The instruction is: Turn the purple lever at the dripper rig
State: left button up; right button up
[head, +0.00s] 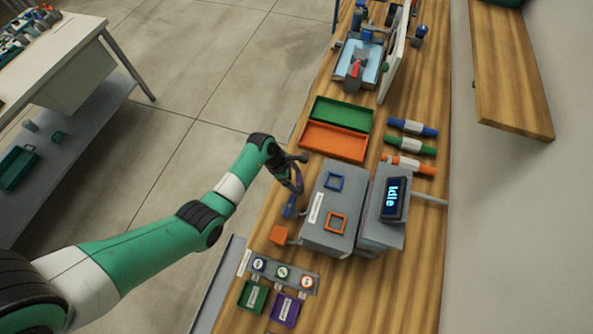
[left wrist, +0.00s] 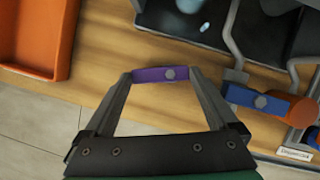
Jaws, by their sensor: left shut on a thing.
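The purple lever (left wrist: 165,75) lies across between the two fingertips of my left gripper (left wrist: 161,78) in the left wrist view. The fingers are shut on it, one at each end, and a grey bolt head shows near its middle. In the head view my left gripper (head: 295,178) is at the left side of the grey dripper rig box (head: 325,221), and the lever is mostly hidden there. A blue lever (left wrist: 258,101) on a grey bent pipe is to the right of the gripper, apart from it. My right gripper is not in view.
An orange tray (head: 335,141) and a green tray (head: 342,114) stand beyond the rig. An orange block (head: 279,235) is near the blue lever (head: 289,206). A display reading "Idle" (head: 393,199) is at the right. Round buttons (head: 282,272) are in front.

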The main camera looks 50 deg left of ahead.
pick_arm(q)
jog(key=o, duration=1)
jog(key=p+v, duration=0.4)
jog(key=v, duration=0.7)
jog(key=shift+r, duration=0.3)
jog(key=shift+s+a, duration=0.1)
